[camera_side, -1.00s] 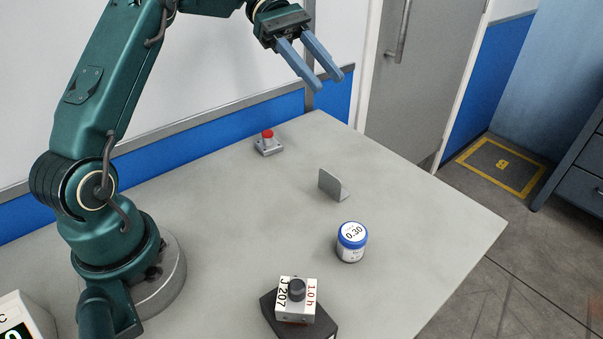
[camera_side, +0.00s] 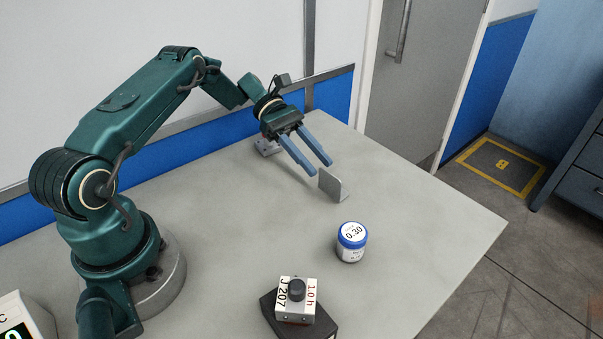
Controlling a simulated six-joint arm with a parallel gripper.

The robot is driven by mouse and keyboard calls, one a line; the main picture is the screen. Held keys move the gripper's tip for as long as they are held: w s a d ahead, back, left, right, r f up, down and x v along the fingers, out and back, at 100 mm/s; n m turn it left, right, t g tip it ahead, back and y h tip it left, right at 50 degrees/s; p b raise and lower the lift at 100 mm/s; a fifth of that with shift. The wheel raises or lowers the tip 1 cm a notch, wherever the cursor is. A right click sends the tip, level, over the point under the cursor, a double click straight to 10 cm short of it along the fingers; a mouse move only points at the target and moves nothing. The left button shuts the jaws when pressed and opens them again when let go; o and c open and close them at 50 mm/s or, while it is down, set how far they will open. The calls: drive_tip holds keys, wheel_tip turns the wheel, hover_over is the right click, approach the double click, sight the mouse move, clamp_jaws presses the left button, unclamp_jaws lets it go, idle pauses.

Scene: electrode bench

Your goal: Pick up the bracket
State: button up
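The bracket (camera_side: 331,186) is a small grey upright plate standing on the grey bench (camera_side: 235,220), right of the middle of the side view. My gripper (camera_side: 321,169) has two blue-grey fingers, spread apart with nothing between them. The fingertips are just behind and above the bracket's top edge in the picture. I cannot tell whether a finger touches it.
A blue-lidded jar (camera_side: 351,243) marked 0.30 stands in front of the bracket. A white block with a black knob (camera_side: 297,301) sits on a dark base nearer the front. A grey-based device (camera_side: 268,147) is partly hidden behind my gripper. The bench's left-middle is clear.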

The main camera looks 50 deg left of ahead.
sight(340, 198)
drive_tip(key=shift+d+f, duration=0.1)
drive_tip(key=shift+f, duration=0.85)
drive_tip(key=shift+x, duration=2.5)
clamp_jaws()
